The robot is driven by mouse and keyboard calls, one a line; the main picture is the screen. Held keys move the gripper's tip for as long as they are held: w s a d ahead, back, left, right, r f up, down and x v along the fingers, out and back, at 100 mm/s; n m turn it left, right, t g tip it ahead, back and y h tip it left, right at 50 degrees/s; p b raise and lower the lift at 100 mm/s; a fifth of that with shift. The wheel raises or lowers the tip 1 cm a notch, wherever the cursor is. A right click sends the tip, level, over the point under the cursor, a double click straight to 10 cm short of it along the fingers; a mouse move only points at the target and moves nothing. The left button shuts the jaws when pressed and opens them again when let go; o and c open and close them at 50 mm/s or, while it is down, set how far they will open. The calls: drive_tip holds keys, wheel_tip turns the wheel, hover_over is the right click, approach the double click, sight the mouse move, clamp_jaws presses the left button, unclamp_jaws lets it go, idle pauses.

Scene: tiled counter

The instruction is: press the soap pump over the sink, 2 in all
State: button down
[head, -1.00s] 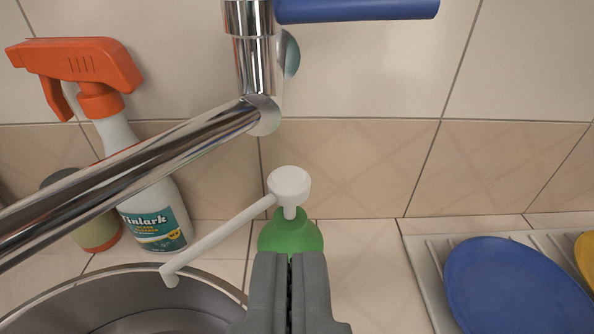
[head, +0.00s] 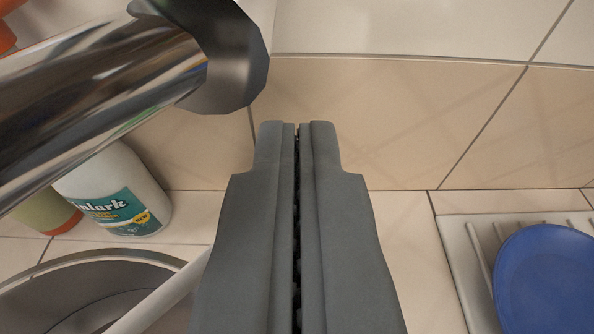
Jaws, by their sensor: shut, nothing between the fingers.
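My gripper (head: 297,128) is shut and empty, and it fills the lower middle of the head view. The soap pump's white spout (head: 160,298) shows at the lower left of the gripper, slanting down over the sink (head: 165,262). The pump's head and green bottle are hidden behind the gripper, so I cannot tell whether the fingers touch the head. The steel sink basin is at the lower left.
A chrome faucet pipe (head: 90,85) crosses the upper left, close to the gripper. A spray bottle (head: 120,190) and a green and orange container (head: 45,213) stand behind the sink. A blue plate (head: 545,280) sits in a dish rack (head: 455,250) at right.

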drive_tip(key=shift+w+f, duration=0.1)
idle(0.3)
drive_tip(key=shift+f, duration=0.95)
